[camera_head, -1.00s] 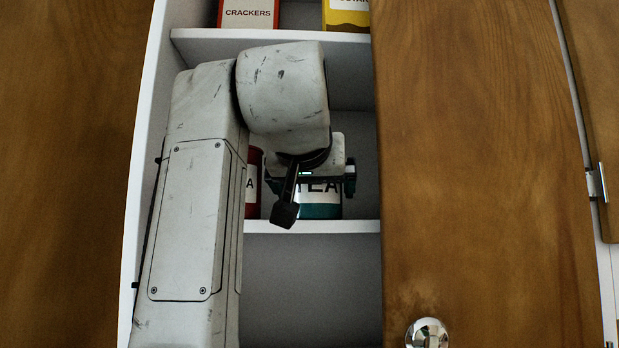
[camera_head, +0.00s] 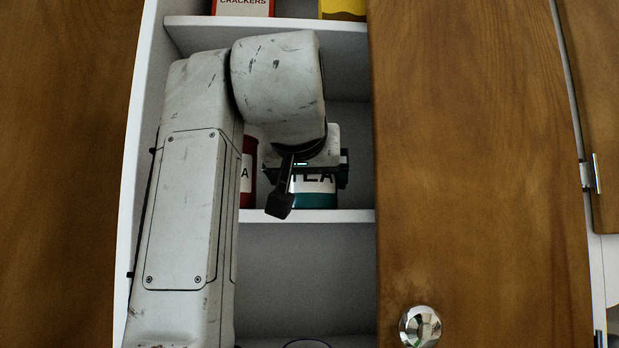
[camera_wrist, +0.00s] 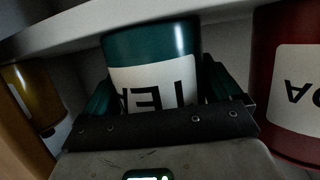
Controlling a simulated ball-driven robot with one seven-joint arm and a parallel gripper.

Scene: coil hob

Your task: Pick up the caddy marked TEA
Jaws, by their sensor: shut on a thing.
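The TEA caddy is a teal can with a white label (camera_head: 314,187), standing on the middle shelf of the open cupboard. My gripper (camera_head: 310,171) is at its upper part, with one finger on each side. In the wrist view, which is upside down, the caddy (camera_wrist: 150,45) sits between the fingers of my gripper (camera_wrist: 160,90), which is shut on it. Its base looks level with the shelf; I cannot tell whether there is a gap. Part of the label is hidden behind my gripper.
A red caddy (camera_head: 248,170) stands close on the left; it also shows in the wrist view (camera_wrist: 285,35). A mustard-coloured container (camera_wrist: 35,85) is on the other side. The upper shelf (camera_head: 190,35) holds a CRACKERS box (camera_head: 243,8) and a yellow box (camera_head: 343,10). A wooden door (camera_head: 470,150) borders the opening.

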